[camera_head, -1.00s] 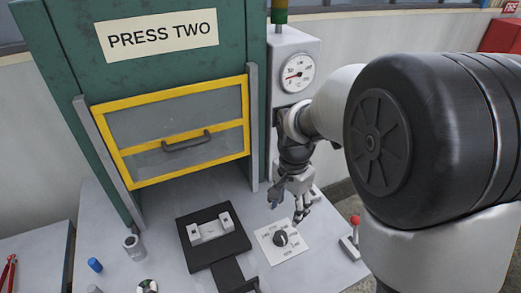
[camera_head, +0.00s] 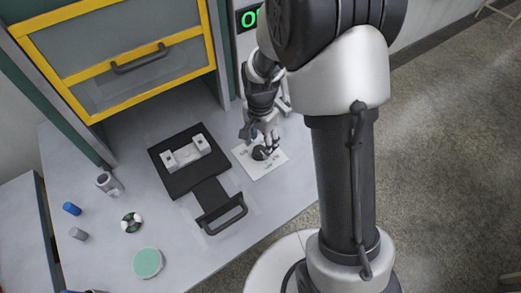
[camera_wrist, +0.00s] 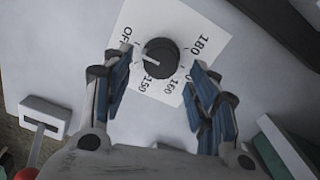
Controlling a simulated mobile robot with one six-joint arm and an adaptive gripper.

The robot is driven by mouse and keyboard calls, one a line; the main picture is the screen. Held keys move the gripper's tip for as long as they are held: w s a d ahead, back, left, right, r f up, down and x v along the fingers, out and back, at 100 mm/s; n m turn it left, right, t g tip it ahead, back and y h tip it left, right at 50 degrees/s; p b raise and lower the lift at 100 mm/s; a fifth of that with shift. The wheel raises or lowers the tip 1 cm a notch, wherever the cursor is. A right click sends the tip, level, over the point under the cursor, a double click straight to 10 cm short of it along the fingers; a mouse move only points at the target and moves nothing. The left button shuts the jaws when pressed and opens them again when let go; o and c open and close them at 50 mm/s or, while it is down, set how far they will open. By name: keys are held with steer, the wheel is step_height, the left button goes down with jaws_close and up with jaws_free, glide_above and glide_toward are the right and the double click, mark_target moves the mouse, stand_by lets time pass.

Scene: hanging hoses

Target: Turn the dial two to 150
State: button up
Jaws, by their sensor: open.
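The dial (camera_head: 264,153) is a round black knob on a white plate (camera_head: 250,164) lying on the bench at the press. In the wrist view, the dial (camera_wrist: 161,60) has a white pointer mark on its left side, and the plate (camera_wrist: 168,17) shows OFF, 150, 160 and 180. The pointer appears directed leftward, near the OFF and 150 side; its exact setting is unclear. My gripper (camera_head: 260,138) is right above the dial.
A black fixture (camera_head: 188,181) with a metal block and a handled slide (camera_head: 222,210) lies left of the dial. A lever base (camera_wrist: 42,116) with a red knob is at the left in the wrist view. The yellow-framed guard (camera_head: 130,62) stands behind. Small cylinders are at far left.

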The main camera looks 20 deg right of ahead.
mark_target(260, 152)
steer(key=shift+f+b, duration=0.35)
steer(key=shift+f, duration=1.15)
steer(key=c, duration=1.1)
steer(key=shift+o, duration=0.2)
